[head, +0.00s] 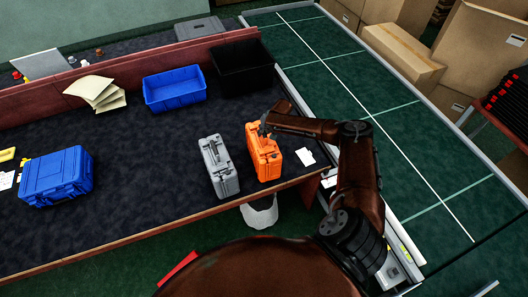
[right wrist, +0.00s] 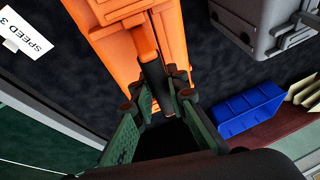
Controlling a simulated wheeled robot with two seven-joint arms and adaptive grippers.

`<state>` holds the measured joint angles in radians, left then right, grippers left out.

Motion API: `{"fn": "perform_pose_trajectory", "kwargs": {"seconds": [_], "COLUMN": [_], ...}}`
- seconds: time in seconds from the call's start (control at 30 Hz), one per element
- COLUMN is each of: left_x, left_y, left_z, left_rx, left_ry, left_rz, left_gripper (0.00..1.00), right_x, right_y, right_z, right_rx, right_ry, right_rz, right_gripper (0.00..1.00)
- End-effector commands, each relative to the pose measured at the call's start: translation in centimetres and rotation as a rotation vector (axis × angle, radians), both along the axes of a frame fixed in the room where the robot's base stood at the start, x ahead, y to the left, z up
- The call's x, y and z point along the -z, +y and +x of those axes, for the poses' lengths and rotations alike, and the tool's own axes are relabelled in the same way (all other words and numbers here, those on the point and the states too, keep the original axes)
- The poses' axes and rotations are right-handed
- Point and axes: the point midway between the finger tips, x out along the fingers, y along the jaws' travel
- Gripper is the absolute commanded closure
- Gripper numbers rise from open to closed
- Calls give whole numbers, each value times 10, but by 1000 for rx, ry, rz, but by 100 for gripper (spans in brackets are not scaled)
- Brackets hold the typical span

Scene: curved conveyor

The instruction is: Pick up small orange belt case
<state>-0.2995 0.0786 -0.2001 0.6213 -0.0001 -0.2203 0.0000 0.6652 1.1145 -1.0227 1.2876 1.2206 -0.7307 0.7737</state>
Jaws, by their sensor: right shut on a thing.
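The small orange case (head: 264,160) stands on the dark table near its front right edge, beside a grey case (head: 219,167). My right gripper (head: 266,127) is at the top of the orange case, shut on its handle. In the right wrist view the orange case (right wrist: 120,35) fills the upper middle, and the fingers of my right gripper (right wrist: 157,92) close around its dark handle. The case appears to rest on the table; a small gap beneath it cannot be ruled out. My left gripper is not in view.
A blue case (head: 56,176) lies at the left of the table. A blue bin (head: 174,90) and a black bin (head: 241,66) stand at the back. The green conveyor (head: 345,85) runs along the right. A white card (head: 305,157) lies right of the orange case.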

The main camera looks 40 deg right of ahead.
Motion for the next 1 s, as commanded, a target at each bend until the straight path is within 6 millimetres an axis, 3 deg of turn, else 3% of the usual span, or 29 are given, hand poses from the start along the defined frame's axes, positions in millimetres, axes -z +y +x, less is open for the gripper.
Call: {"fn": "perform_pose_trajectory", "kwargs": {"seconds": [0.47, 0.7, 1.0], "left_x": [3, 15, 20], "left_y": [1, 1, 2], "left_z": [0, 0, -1], "left_rx": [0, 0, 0], "left_ry": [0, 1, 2], "left_rz": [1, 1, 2], "left_gripper": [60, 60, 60], "right_x": [-9, -33, -67], "right_y": [-2, -1, 13], "right_z": [3, 3, -22], "right_rx": [0, -1, -3], "right_ry": [-8, -9, -8], "right_rz": [-2, -2, -3], "right_gripper": [100, 100, 100]}}
